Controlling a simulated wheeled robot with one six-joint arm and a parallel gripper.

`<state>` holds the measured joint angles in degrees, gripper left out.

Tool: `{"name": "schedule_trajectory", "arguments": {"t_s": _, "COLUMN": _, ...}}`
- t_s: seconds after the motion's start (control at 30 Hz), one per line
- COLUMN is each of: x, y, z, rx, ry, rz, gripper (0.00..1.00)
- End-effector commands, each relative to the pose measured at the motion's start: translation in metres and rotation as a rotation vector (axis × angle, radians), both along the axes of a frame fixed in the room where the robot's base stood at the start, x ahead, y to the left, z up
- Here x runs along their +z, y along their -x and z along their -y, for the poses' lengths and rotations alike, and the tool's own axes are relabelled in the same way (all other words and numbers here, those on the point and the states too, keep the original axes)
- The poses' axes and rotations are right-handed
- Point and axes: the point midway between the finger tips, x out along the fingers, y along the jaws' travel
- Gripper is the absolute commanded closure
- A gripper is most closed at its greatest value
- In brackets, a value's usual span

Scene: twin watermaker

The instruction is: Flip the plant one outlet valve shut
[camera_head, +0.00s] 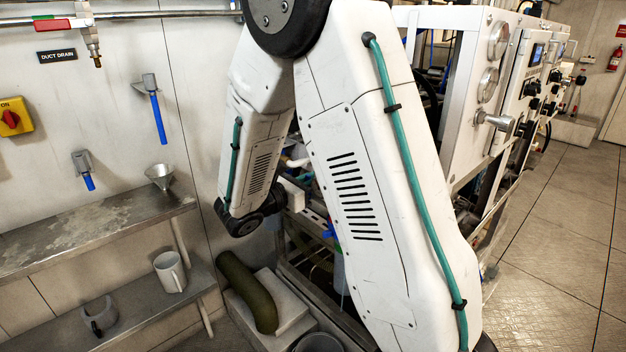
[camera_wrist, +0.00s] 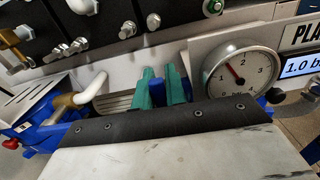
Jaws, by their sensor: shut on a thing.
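In the wrist view my gripper (camera_wrist: 160,92) shows as two green fingertips beyond a dark, bolted edge. The fingers are shut on a small blue piece (camera_wrist: 156,81), of which only the top shows between them. It looks like a valve handle; the valve body under it is hidden. A round pressure gauge (camera_wrist: 241,73) stands just right of the fingers, its needle between 1 and 2. In the head view my white arm covers the middle, and the gripper and the valve cannot be made out.
A white bent pipe (camera_wrist: 92,90) with a brass fitting is left of the fingers. Dark panels with metal fittings (camera_wrist: 127,30) are above. In the head view a steel shelf (camera_head: 90,232) is left, a white equipment rack (camera_head: 470,85) right, with open floor (camera_head: 560,230) beyond.

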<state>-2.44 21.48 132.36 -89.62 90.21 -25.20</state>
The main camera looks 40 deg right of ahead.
Motion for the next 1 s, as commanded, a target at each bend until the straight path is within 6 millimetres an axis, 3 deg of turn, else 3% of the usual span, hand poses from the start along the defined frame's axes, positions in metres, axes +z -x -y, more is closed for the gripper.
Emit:
{"name": "schedule_trajectory", "arguments": {"t_s": 0.03, "x": 0.0, "y": 0.001, "z": 0.0, "rx": -0.001, "ry": -0.001, "rz": -0.001, "gripper": 0.82}}
{"name": "schedule_trajectory", "arguments": {"t_s": 0.1, "x": 0.0, "y": 0.001, "z": 0.0, "rx": -0.001, "ry": -0.001, "rz": -0.001, "gripper": 0.65}}
{"name": "schedule_trajectory", "arguments": {"t_s": 0.5, "x": -0.001, "y": 0.0, "z": 0.0, "rx": -0.003, "ry": 0.001, "rz": -0.023, "gripper": 0.65}}
{"name": "schedule_trajectory", "arguments": {"t_s": 0.73, "x": -0.001, "y": -0.009, "z": 0.0, "rx": -0.003, "ry": 0.007, "rz": -0.216, "gripper": 0.65}}
{"name": "schedule_trajectory", "arguments": {"t_s": 1.0, "x": -0.001, "y": -0.007, "z": -0.059, "rx": 0.004, "ry": 0.007, "rz": -0.21, "gripper": 0.65}}
